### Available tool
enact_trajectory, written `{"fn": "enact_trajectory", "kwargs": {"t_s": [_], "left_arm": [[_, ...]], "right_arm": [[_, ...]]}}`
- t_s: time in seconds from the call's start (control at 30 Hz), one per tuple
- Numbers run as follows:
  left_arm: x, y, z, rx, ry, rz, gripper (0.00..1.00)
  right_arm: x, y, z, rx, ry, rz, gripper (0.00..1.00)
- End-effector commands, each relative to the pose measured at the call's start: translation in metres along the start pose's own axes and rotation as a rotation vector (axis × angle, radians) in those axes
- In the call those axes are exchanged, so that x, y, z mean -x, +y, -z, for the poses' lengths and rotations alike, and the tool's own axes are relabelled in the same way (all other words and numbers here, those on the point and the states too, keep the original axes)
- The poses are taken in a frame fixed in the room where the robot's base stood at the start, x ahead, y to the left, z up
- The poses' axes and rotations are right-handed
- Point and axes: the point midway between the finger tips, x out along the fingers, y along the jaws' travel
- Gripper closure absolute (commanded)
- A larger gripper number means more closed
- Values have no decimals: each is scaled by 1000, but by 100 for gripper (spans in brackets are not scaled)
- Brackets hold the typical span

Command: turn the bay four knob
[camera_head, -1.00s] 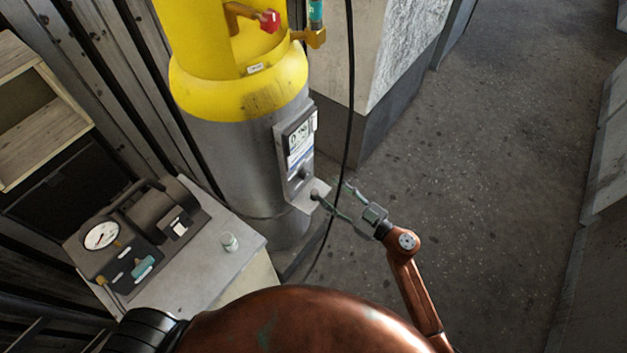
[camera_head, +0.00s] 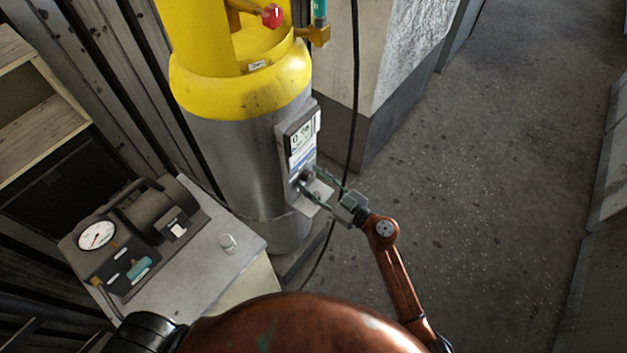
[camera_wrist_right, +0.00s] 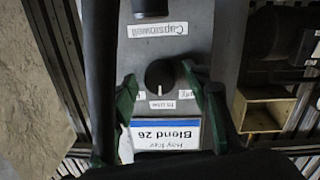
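The dark round knob (camera_wrist_right: 165,76) sits on a grey panel in the right wrist view, its white pointer line aimed down in that picture at a small label. A blue and white label (camera_wrist_right: 166,134) with "Blend 26" lies beside it. The panel (camera_head: 300,140) is on the front of a grey cylinder with a yellow top. My right gripper (camera_head: 311,183) is at the panel's lower part. In the wrist view its green-tipped fingers (camera_wrist_right: 164,92) stand apart on either side of the knob, the right one nearer. Contact is not visible. My left gripper is not in view.
A black hose (camera_head: 352,100) hangs just right of the cylinder, close to my right gripper. A grey table (camera_head: 215,262) with a gauge device (camera_head: 97,235) stands at lower left. A wooden shelf (camera_head: 45,120) is at far left. The floor on the right is clear.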

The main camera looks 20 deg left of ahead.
Motion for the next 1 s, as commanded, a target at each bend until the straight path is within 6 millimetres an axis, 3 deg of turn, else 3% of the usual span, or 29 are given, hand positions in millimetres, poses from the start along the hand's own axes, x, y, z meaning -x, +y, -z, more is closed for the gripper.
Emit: {"fn": "enact_trajectory", "kwargs": {"t_s": [0.57, 1.0], "left_arm": [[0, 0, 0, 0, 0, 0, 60], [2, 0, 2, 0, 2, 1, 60]], "right_arm": [[0, 0, -1, 0, 0, 0, 97], [0, -1, -1, 113, 5, 1, 97]]}}
